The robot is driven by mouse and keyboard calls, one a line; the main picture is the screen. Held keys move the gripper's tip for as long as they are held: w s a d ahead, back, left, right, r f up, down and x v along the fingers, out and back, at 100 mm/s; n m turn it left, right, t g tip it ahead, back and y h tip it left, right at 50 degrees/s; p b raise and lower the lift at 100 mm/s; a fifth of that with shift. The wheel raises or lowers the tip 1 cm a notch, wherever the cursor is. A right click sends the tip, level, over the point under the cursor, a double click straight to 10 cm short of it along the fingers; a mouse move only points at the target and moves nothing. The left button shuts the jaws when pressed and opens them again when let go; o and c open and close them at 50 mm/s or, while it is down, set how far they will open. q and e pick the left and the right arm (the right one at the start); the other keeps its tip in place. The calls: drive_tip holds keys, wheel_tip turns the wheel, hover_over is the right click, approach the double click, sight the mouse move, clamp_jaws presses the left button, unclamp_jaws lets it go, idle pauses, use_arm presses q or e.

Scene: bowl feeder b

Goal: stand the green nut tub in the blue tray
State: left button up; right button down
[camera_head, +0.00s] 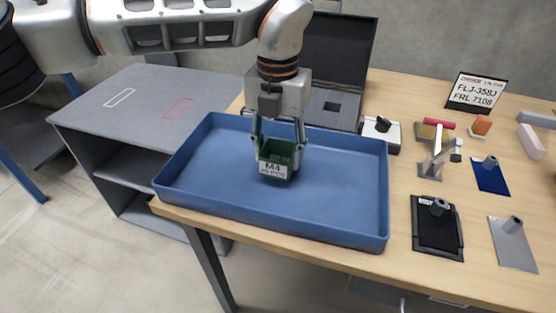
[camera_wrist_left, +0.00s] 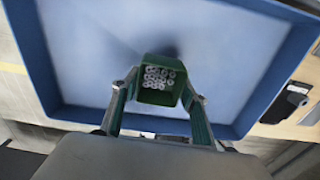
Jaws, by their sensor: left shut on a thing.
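The green nut tub (camera_head: 278,150) has a white label reading M4 on its front. My left gripper (camera_head: 277,146) is shut on it, with one finger on each side. The tub is upright inside the outline of the blue tray (camera_head: 340,225) in the head view; whether its base touches the tray floor I cannot tell. In the left wrist view the tub (camera_wrist_left: 160,97) shows several pale nuts inside, between the fingers, over the bare floor of the tray (camera_wrist_left: 80,60). My right gripper is not in view.
The tray stands on a wooden table (camera_head: 400,270), otherwise empty. A grey shelf unit (camera_head: 130,105) is to the left. Behind are an open black case (camera_head: 335,50) and a small white device (camera_head: 381,130). Dark pads and a sign (camera_head: 478,92) are on the right.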

sight(278, 159)
use_arm(q)
wheel_tip(278, 159, down, 2)
drive_tip(key=shift+f, duration=0.45)
drive_tip(key=shift+r, duration=0.15)
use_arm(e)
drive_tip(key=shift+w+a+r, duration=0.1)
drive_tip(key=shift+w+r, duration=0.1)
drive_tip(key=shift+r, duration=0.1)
use_arm(q)
drive_tip(key=o, duration=1.1)
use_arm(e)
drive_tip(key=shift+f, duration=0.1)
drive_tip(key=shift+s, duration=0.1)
